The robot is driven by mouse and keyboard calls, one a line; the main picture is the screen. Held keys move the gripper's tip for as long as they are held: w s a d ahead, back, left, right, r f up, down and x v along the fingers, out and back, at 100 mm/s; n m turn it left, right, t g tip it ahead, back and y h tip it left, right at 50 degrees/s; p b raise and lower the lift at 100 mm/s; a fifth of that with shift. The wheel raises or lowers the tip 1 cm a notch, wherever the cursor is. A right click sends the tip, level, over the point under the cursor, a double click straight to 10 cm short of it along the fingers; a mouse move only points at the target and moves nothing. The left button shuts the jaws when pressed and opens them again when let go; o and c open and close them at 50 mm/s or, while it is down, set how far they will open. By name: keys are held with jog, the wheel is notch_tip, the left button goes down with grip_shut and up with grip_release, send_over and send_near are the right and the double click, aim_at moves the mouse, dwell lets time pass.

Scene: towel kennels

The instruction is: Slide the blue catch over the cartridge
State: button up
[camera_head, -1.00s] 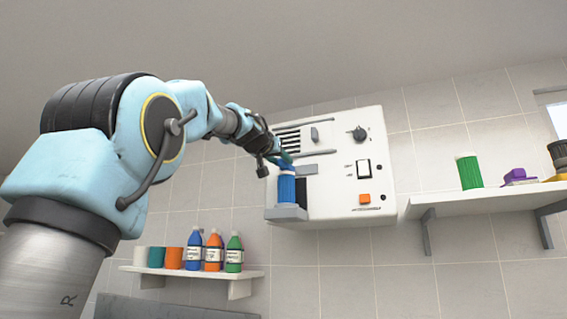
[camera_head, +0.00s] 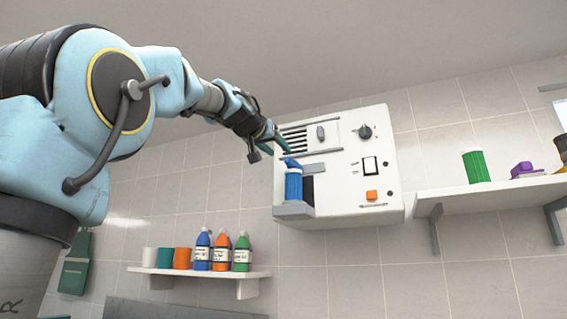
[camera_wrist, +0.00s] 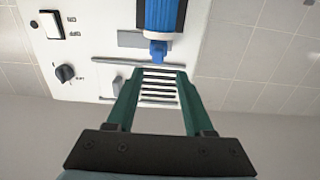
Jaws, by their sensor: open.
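The blue cartridge (camera_head: 293,186) stands upright in a grey holder at the left of the white wall machine (camera_head: 345,200). The blue catch (camera_head: 291,163) sits just above the cartridge top. In the wrist view, which is upside down, the cartridge (camera_wrist: 160,14) has a pale band at its end and the catch (camera_wrist: 158,49) lies just beyond my fingertips. My gripper (camera_wrist: 160,74) is open and empty, its green fingers apart in front of the black vent slots. In the head view my gripper (camera_head: 281,145) is just above the catch; any contact cannot be told.
A shelf (camera_head: 480,200) with a green canister (camera_head: 476,167) is right. A lower shelf (camera_head: 190,271) holds cups and bottles.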

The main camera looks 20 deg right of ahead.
jog(key=shift+b+v, duration=0.35)
jog(key=shift+v, duration=1.3)
jog(key=shift+f, duration=0.1)
jog(key=w+a+f+n+g+y, duration=0.15)
jog(key=w+f, duration=0.25)
jog(key=f, duration=0.6)
jog(key=w+a+f+n+y, duration=0.1)
jog(key=w+a+f+y, duration=0.2)
jog(key=f, duration=0.7)
jog(key=a+f+n+g+y, duration=0.15)
jog(key=a+f, duration=0.25)
jog(key=f, duration=0.7)
jog(key=a+f+n+g+y, duration=0.15)
jog(key=a+f, duration=0.25)
jog(key=f, duration=0.8)
jog(key=s+a+f+g+y, duration=0.1)
jog(key=s+a+f+g, duration=0.1)
jog(key=s+a+f, duration=0.3)
jog(key=s+a+f+n+g+y, duration=0.1)
jog(key=s+a+f, duration=0.3)
jog(key=s+f, duration=0.5)
jog(key=s+a+f+n+g+y, duration=0.1)
jog(key=s+a+f+g, duration=0.3)
jog(key=f, duration=0.9)
jog(key=s+a+y, duration=0.1)
jog(key=s, duration=0.2)
jog(key=shift+a+f, duration=0.35)
jog(key=shift+a, duration=0.05)
jog(key=shift+y, duration=0.25)
